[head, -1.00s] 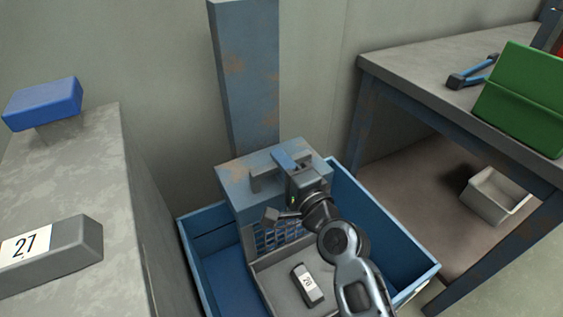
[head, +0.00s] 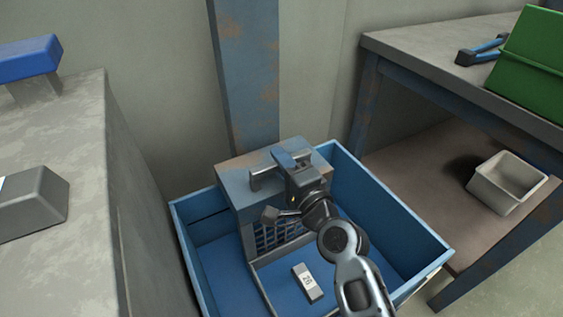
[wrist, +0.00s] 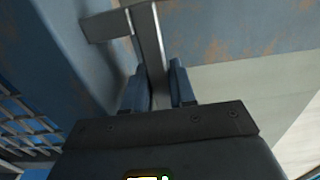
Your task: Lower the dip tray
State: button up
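The dip tray (head: 285,270) hangs from a rusty blue carriage (head: 235,180) and sits low inside a blue tank (head: 400,240). Its floor looks blue, as if under liquid. A pale block marked 20 (head: 308,283) lies in it. A grey bar handle (head: 262,180) stands on top of the carriage. My gripper (head: 285,157) is at this handle. In the wrist view the two blue fingers (wrist: 160,88) are close on both sides of the handle's bar (wrist: 150,42). My arm hides part of the tray's right side.
A rusty blue column (head: 245,80) rises behind the carriage. A grey counter (head: 75,160) with a blue block (head: 30,58) and a grey block (head: 35,205) stands left. A bench (head: 410,50) stands right, with a green box (head: 530,60) on top and a pale bin (head: 508,182) below.

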jog(key=o, duration=0.3)
jog(key=shift+f, duration=0.4)
jog(key=shift+o, duration=0.3)
jog(key=shift+r, duration=0.1)
jog(key=v, duration=0.7)
jog(key=shift+s+d, duration=0.25)
jog(key=shift+s, duration=0.1)
